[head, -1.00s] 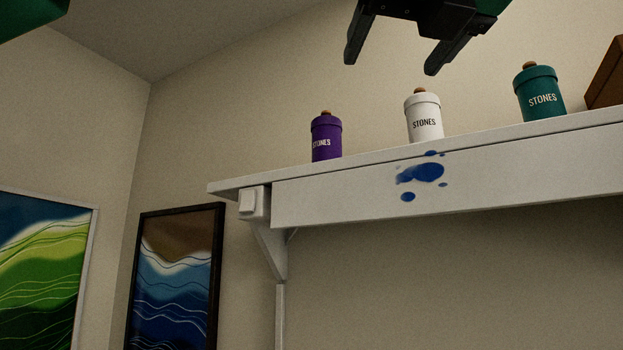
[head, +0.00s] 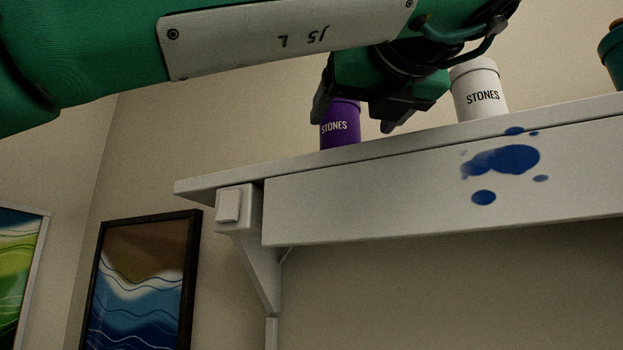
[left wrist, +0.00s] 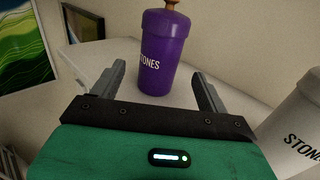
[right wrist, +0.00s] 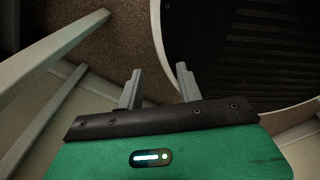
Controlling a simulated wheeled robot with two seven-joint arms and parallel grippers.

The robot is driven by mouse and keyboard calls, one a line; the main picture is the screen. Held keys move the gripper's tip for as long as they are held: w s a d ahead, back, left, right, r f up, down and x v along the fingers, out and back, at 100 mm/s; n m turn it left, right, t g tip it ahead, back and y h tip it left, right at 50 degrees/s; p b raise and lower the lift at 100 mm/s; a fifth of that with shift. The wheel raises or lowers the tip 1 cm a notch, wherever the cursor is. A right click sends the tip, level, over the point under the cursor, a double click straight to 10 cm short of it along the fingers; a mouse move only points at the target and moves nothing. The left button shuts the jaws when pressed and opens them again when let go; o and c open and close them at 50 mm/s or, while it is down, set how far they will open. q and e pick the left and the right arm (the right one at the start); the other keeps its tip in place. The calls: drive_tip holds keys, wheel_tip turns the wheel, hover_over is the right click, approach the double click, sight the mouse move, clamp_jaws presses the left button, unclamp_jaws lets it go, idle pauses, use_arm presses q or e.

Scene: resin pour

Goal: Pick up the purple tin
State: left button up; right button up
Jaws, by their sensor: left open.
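The purple tin (head: 340,128), lettered STONES, stands upright on the white shelf (head: 330,166), near its left end. My left gripper (head: 360,114) is open and hides the tin's top and right side in the head view. In the left wrist view the purple tin (left wrist: 164,55) stands upright, with its brown knob at the top edge. The open left fingers (left wrist: 160,78) show on either side of its lower part, with gaps on both sides. How deep the tin sits between them I cannot tell. My right gripper (right wrist: 159,82) is open and empty, away from the shelf.
A white STONES tin (head: 481,97) stands to the right of the purple one, also close to the left gripper's right side (left wrist: 296,122). A teal tin (head: 613,58) is cut off at the right edge. Framed pictures (head: 143,285) hang at the left.

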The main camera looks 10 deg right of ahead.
sight(348, 126)
use_arm(q)
drive_tip(key=w, duration=0.2)
drive_tip(key=shift+w+a+f, duration=0.15)
drive_tip(key=shift+w+a, duration=0.05)
drive_tip(key=shift+w, duration=0.2)
drive_tip(key=shift+w+r+p, duration=0.1)
drive_tip(key=shift+r+p, duration=0.15)
drive_tip(key=shift+p, duration=0.55)
drive_tip(key=w, duration=0.1)
drive_tip(key=w+p, duration=0.2)
drive_tip(key=shift+w+a+f, duration=0.1)
drive_tip(key=shift+w+a, duration=0.15)
drive_tip(key=shift+w, duration=0.15)
drive_tip(key=shift+w+a+f, duration=0.1)
drive_tip(key=shift+w+f, duration=0.05)
drive_tip(key=shift+w, duration=0.2)
drive_tip(key=shift+s, duration=0.3)
drive_tip(key=shift+c, duration=1.1)
drive_tip(key=c, duration=0.7)
drive_tip(key=shift+c, duration=0.9)
use_arm(e)
drive_tip(key=w+r, duration=0.1)
drive_tip(key=r, duration=0.1)
drive_tip(key=w+r, duration=0.1)
drive_tip(key=r, duration=0.1)
drive_tip(key=shift+w+a+r, duration=0.1)
drive_tip(key=shift+w, duration=0.25)
